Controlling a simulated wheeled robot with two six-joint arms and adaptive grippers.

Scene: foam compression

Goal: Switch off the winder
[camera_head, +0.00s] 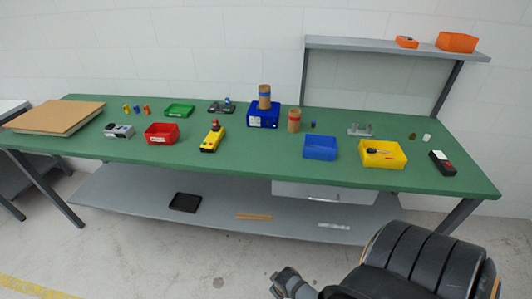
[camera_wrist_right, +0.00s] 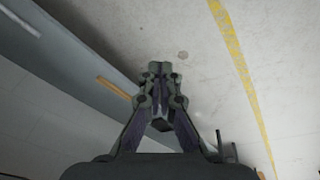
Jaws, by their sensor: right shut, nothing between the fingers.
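A blue box-shaped device (camera_head: 263,117) with a brown roll (camera_head: 264,97) upright on top stands at the back middle of the green bench; it looks like the winder. A second brown roll (camera_head: 294,121) stands just right of it. A yellow box with a red knob (camera_head: 212,139) lies left and in front of it; I cannot tell whether it belongs to the winder. My right gripper (camera_head: 290,284) is low in front of the bench, far from these things. In the right wrist view its fingers (camera_wrist_right: 160,76) are shut and empty above the floor. My left gripper is not in view.
The green bench top (camera_head: 260,160) holds a red bin (camera_head: 162,134), a green tray (camera_head: 179,110), a blue bin (camera_head: 320,148) and a yellow bin (camera_head: 382,155). A grey raised shelf (camera_head: 370,47) stands at back right. A lower shelf (camera_head: 150,203) lies under the bench.

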